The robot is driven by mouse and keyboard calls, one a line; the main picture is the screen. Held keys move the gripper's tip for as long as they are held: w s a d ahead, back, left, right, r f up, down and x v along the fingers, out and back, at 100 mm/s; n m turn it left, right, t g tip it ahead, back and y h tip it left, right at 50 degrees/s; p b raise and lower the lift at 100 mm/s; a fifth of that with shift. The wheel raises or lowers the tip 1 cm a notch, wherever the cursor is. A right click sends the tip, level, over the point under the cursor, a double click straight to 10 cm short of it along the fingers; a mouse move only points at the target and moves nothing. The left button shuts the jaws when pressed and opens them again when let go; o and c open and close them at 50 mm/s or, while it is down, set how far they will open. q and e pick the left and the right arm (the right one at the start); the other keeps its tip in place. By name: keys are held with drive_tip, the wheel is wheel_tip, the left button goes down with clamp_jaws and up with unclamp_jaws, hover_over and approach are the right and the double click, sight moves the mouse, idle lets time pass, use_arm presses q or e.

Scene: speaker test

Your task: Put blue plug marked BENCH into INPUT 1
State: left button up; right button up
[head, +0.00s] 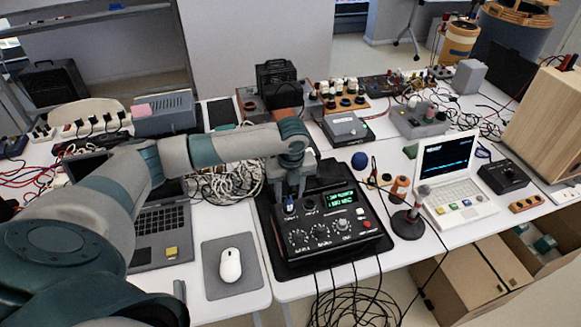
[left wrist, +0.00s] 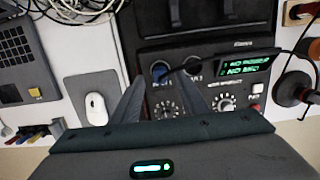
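The black test unit (head: 335,228) stands on the table, with knobs in front, INPUT sockets and a lit green display (left wrist: 245,66). The blue plug (head: 289,204) is at the INPUT 1 socket. In the left wrist view the blue plug (left wrist: 160,70) shows as a blue ring above the INPUT 1 label, and a dark cable runs right near it. I cannot tell how deep it sits. My left gripper (head: 289,190) points down over INPUT 1. Its fingers (left wrist: 160,90) stand apart on both sides of the plug, not visibly touching it. My right gripper is out of view.
A white mouse (head: 230,265) on a grey pad and a laptop (head: 160,225) lie left of the unit. A blue foam ball (head: 360,161), a round-based stand (head: 408,223) and a white laptop (head: 455,185) are to its right. Cables hang off the front edge.

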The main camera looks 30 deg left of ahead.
use_arm(q)
wheel_tip(320, 180, up, 14)
drive_tip(key=s+d+b, duration=0.1)
drive_tip(key=b, duration=0.2)
drive_tip(key=shift+f, duration=0.15)
drive_tip(key=shift+d+f, duration=0.1)
drive_tip(key=shift+d, duration=0.1)
